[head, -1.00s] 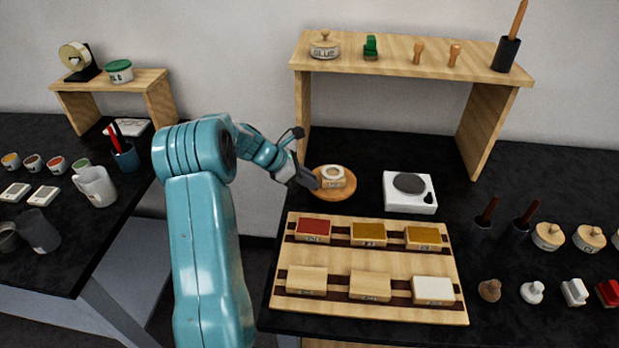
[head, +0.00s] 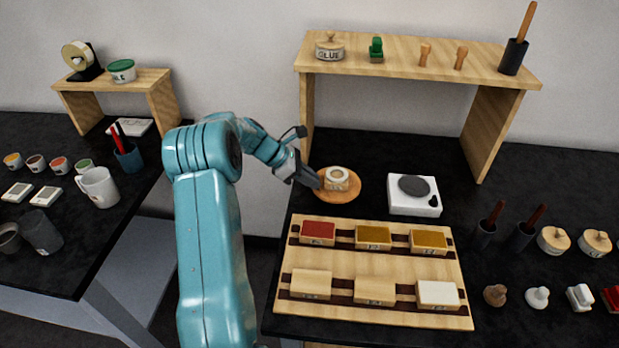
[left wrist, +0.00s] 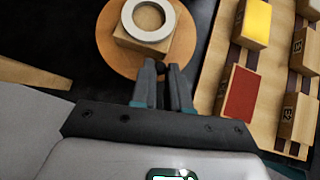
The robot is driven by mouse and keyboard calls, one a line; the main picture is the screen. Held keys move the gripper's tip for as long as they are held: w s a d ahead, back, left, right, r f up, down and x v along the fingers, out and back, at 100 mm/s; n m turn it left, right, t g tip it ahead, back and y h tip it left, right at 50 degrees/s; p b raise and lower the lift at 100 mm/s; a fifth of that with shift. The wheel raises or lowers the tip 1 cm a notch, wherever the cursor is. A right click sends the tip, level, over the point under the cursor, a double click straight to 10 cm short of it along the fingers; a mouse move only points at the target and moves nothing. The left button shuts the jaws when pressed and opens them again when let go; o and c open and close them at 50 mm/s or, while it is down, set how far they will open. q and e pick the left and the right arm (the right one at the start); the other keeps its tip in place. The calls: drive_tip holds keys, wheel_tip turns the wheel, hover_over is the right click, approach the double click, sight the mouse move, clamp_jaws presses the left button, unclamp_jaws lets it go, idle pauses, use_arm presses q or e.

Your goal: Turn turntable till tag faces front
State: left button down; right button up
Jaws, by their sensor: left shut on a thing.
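The round wooden turntable (head: 345,196) stands on the black table behind the sample board. On it sits a pale wooden block (head: 338,185) with a white ring (head: 336,173) on top. Dark marks show on the block's near side in the head view, too small to read. In the left wrist view the turntable (left wrist: 108,55), block (left wrist: 125,42) and ring (left wrist: 128,22) lie just beyond the fingers. My left gripper (head: 316,182) is at the turntable's left edge. Its fingers (left wrist: 160,72) are shut on a small dark knob (left wrist: 160,68) at the rim. My right gripper is out of view.
A board with several coloured blocks (head: 375,262) lies close in front of the turntable. A white scale (head: 413,196) stands to its right. A wooden shelf (head: 410,60) rises behind, its left leg close to my left wrist. A gap separates the left table.

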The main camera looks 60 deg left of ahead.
use_arm(q)
drive_tip(key=shift+d, duration=0.1)
drive_tip(key=c, duration=1.1)
unclamp_jaws()
drive_tip(key=shift+w+f, duration=0.1)
drive_tip(key=shift+w, duration=0.05)
drive_tip(key=shift+s+a+r, duration=0.3)
drive_tip(key=shift+s+r, duration=0.1)
drive_tip(key=shift+s, duration=0.05)
drive_tip(key=b+v, duration=0.1)
drive_tip(key=v, duration=1.4)
